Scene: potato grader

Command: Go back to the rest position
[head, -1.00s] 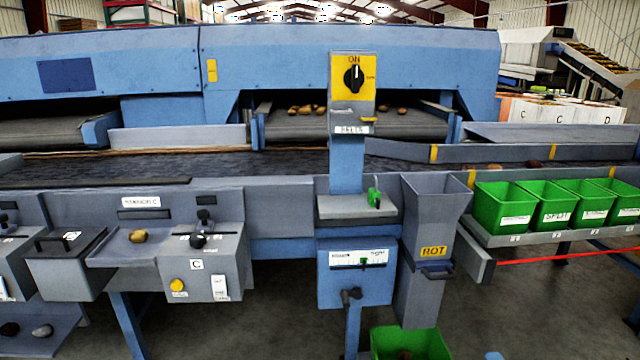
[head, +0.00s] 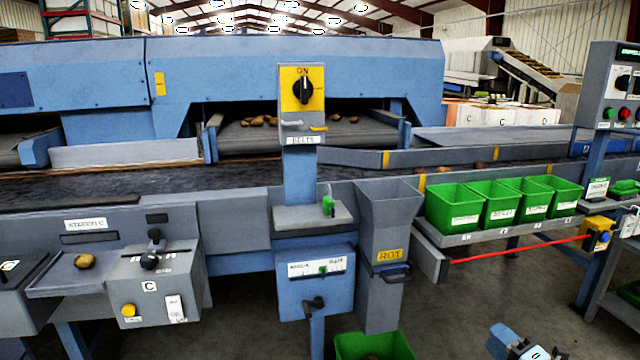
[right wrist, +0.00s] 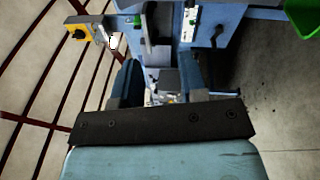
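My right gripper (head: 528,352) shows in part at the bottom right of the head view, low over the floor and clear of the machine. In the right wrist view its two dark fingers (right wrist: 160,82) stand apart with a gap between them, and I see nothing held there. My left gripper is in neither view.
The blue grader's front holds the yellow belt switch post (head: 303,92), the grey ROT chute (head: 387,255) and green bins (head: 455,207). A green crate (head: 372,345) stands under the chute. A red cord (head: 520,249) runs below the bins. Floor right of the crate is clear.

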